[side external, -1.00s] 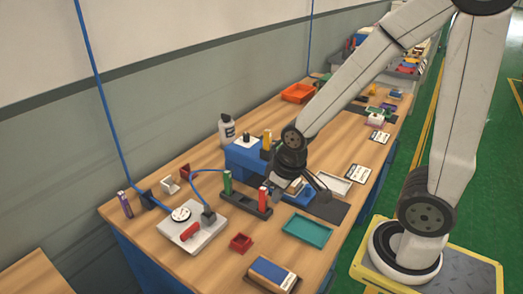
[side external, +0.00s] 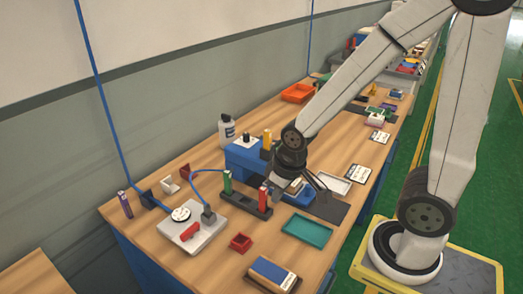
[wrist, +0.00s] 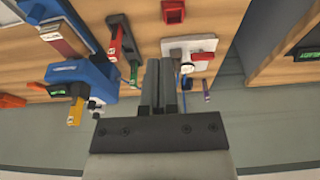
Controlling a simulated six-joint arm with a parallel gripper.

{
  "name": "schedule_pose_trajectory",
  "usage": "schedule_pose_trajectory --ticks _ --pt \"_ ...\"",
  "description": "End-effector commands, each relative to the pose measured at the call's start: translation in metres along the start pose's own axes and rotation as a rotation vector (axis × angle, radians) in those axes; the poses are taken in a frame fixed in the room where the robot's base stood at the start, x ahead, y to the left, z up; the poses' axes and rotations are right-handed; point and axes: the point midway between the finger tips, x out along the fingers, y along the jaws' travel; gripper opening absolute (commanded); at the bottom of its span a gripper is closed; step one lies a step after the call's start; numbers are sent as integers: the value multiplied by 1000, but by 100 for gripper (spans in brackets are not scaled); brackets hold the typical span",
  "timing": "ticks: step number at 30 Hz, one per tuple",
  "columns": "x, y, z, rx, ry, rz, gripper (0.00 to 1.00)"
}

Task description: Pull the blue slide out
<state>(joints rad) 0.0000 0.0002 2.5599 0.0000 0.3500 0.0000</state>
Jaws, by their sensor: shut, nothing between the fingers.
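The blue slide (side external: 302,197) lies low on the bench beside the blue housing (side external: 243,158), with a light, labelled piece on it. In the wrist view, the slide (wrist: 45,10) runs up from the blue housing (wrist: 97,78) at upper left. My gripper (side external: 322,188) is over the slide area in the side view, and my wrist hides part of the slide and housing. In the wrist view, my gripper (wrist: 163,64) has its fingers close together with nothing between them. They appear to the right of the slide; whether they touch any part of it cannot be told.
A dark rack (side external: 246,201) with green and red uprights stands close by. A white plate (side external: 190,233) with a blue cable lies left. A teal tray (side external: 306,230), a white tray (side external: 335,183) and a red bin (side external: 241,243) are around.

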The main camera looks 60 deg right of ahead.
Motion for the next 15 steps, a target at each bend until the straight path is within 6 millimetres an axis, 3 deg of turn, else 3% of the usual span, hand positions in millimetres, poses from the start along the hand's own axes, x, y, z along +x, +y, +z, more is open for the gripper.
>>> schedule_pose_trajectory --ticks 11,15 --pt "0 0 0 0 0 0 0" --pt "1 2 -1 2 -1 1 44"
